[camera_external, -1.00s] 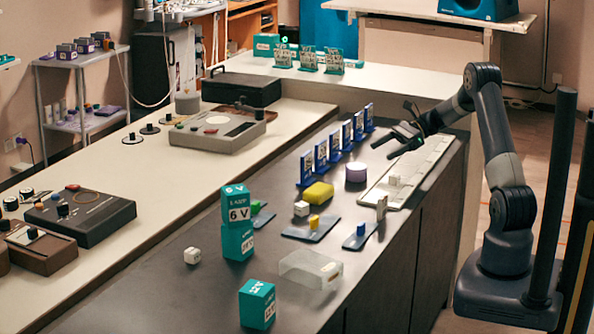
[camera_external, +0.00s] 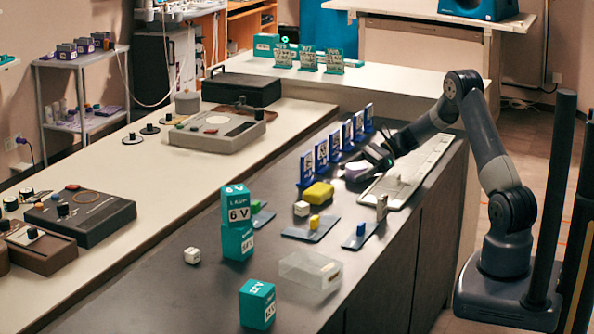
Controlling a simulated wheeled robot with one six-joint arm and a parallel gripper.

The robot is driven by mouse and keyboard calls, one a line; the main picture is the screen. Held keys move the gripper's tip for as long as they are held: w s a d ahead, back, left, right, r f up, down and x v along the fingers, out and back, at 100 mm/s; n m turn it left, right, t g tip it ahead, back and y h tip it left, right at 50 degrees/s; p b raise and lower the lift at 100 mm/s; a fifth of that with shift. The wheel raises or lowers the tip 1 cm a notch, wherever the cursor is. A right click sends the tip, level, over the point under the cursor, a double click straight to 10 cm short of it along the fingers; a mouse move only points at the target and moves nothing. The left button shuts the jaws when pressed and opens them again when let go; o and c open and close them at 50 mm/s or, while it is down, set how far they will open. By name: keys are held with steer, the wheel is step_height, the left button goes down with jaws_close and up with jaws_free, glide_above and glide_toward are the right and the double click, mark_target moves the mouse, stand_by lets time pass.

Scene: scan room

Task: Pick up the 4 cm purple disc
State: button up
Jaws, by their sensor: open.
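The purple disc (camera_external: 357,174) sits on the dark counter, right of the yellow block. My gripper (camera_external: 362,161) is low over the counter at the disc, with its jaws open. The arm reaches in from the right, and the gripper partly covers the disc from this view. I cannot tell whether the fingers straddle the disc or touch it.
A row of blue card stands (camera_external: 334,146) is close behind and left of the disc. The yellow block (camera_external: 318,192) is left of it, and a pale tray (camera_external: 405,178) is to the right. Several small blocks, teal boxes and a clear box (camera_external: 310,269) stand nearer.

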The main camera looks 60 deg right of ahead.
steer(key=shift+c, duration=0.5)
steer(key=c, duration=1)
steer(key=shift+r, duration=0.15)
